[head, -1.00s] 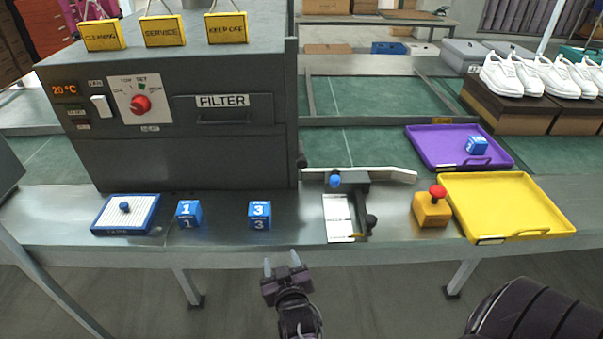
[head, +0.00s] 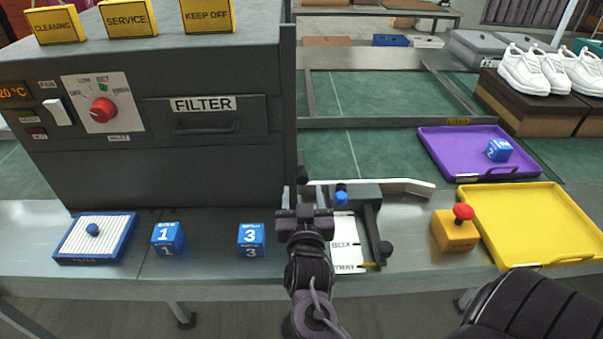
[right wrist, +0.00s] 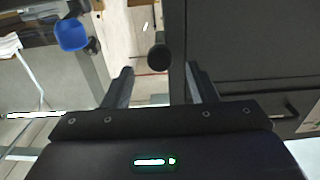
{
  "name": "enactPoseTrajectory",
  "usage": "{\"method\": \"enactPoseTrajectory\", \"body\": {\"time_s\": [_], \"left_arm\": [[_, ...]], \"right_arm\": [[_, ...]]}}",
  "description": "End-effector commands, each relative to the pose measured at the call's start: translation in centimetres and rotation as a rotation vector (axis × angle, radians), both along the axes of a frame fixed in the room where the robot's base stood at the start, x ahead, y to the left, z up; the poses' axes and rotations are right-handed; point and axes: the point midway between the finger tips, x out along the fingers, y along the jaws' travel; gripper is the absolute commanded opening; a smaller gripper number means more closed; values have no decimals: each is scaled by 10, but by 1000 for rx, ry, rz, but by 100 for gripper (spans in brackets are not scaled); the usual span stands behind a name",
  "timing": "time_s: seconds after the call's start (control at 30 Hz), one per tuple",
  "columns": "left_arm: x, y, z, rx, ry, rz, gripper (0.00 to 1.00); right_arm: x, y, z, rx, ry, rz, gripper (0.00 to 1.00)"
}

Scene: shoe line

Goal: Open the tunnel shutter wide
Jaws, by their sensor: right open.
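The grey tunnel box (head: 160,165) stands at the left of the bench in the head view. Its right end shows a thin upright edge (head: 288,90), seen nearly edge-on, so how far the shutter is open cannot be told. A dark round knob (right wrist: 159,57) shows beside a dark panel (right wrist: 235,50) in the right wrist view. My right gripper (head: 306,198) is open and empty, just right of the tunnel's front corner. In the right wrist view the knob appears between the fingers (right wrist: 161,88), beyond their tips, not gripped. My left gripper is out of view.
A fixture with a blue knob (head: 341,199) and a white angled bar (head: 400,184) stands right of the gripper. Blue blocks 1 (head: 168,238) and 3 (head: 251,239) lie left. A red-button box (head: 455,231), yellow tray (head: 540,262) and purple tray (head: 450,170) are farther right.

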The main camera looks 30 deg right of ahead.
Motion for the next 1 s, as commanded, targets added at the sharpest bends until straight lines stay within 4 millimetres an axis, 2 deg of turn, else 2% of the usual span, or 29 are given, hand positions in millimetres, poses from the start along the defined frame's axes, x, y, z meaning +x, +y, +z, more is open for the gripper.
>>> {"method": "enactPoseTrajectory", "body": {"time_s": [0.1, 0.3, 0.43, 0.7, 0.77, 1.0], "left_arm": [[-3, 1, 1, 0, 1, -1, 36], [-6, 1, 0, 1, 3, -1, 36], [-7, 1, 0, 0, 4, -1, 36], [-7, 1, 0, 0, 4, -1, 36], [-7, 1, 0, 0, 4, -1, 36], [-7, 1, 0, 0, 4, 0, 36]], "right_arm": [[18, -11, 1, -4, -1, -1, 52], [42, -26, 1, -2, -1, 0, 52], [50, -31, 1, -2, -1, 0, 52], [51, -32, 0, -1, 1, 0, 52], [51, -32, 0, -1, 1, 0, 47], [51, -32, 0, -1, 1, 0, 16]]}}
